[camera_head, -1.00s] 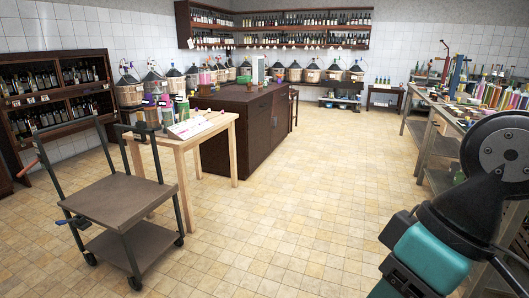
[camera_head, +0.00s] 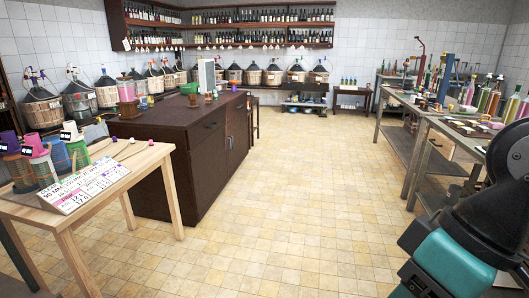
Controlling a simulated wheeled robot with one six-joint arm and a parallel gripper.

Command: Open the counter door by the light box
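The dark brown counter (camera_head: 185,150) stands left of centre. Its right side has a drawer front near me and door panels (camera_head: 236,141) with small handles farther along, and these look closed. A white upright panel (camera_head: 206,76), which may be the light box, stands on the counter top towards its far end. My arm, dark with a teal part, shows at the lower right. My gripper is out of the frame.
A light wooden table (camera_head: 100,185) with colourful containers and a price card (camera_head: 85,185) stands at the left front. A workbench (camera_head: 440,120) with bottles runs along the right. Basketed demijohns (camera_head: 273,75) line the walls. The tiled floor (camera_head: 300,190) between counter and workbench is clear.

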